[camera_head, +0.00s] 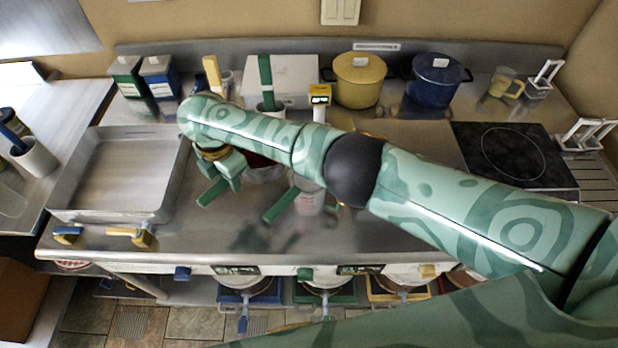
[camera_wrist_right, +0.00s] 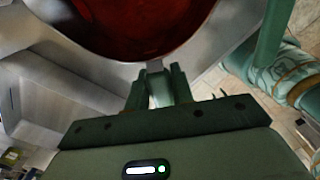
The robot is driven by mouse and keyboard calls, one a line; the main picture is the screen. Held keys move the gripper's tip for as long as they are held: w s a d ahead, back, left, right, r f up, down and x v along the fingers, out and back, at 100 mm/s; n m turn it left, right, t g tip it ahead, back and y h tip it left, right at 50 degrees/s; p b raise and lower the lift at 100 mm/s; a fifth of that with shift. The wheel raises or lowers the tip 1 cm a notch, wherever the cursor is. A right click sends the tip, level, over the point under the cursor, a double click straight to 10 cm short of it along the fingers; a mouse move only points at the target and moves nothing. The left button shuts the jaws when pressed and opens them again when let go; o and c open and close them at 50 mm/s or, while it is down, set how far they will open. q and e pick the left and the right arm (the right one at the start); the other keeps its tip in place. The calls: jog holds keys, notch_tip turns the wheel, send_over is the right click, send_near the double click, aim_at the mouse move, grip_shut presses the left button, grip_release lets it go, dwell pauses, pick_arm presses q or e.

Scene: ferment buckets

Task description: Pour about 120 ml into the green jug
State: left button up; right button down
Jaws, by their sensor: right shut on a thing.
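My right gripper (camera_head: 231,178) is over the middle left of the counter. In the wrist view my right gripper (camera_wrist_right: 159,84) is shut at the near edge of a wide vessel of dark red liquid (camera_wrist_right: 135,25). In the head view this vessel (camera_head: 262,169) is mostly hidden behind my right arm; its tilt is unclear. A clear vessel with a pinkish lower part (camera_head: 310,200) shows below the arm. A slanted green bar (camera_head: 280,207) is beside it; I cannot tell whether this is the green jug's handle. My left gripper is not in view.
A steel tray (camera_head: 72,188) is at the left of the counter (camera_head: 330,240). A yellow pot (camera_head: 359,80), a blue pot (camera_head: 437,82) and a white box (camera_head: 296,72) stand at the back. A black hob (camera_head: 513,155) is at right. The front middle is mostly clear.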

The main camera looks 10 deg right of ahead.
jog(key=f+n, duration=0.3)
jog(key=shift+s+a, duration=0.25)
jog(key=shift+s, duration=0.15)
jog(key=shift+s+d+r+t+y+p, duration=0.5)
jog(key=shift+d+r+y+p, duration=0.15)
jog(key=shift+p, duration=0.9)
jog(key=shift+s+d+r+t+y+p, duration=0.35)
jog(key=shift+d+r+t+y+p, duration=0.3)
jog(key=shift+p, duration=0.95)
jog(key=shift+s+d+r+t+y+p, duration=0.45)
jog(key=shift+r+y+p, duration=0.3)
jog(key=shift+p, duration=0.8)
jog(key=shift+d, duration=0.1)
jog(key=shift+s+d+r+t+y+p, duration=0.2)
jog(key=shift+s+d+r+y+p, duration=0.15)
jog(key=shift+r, duration=0.2)
jog(key=shift+s+d+r+t+y+p, duration=0.2)
jog(key=shift+s+d+r+y, duration=0.1)
jog(key=shift+r+y, duration=0.15)
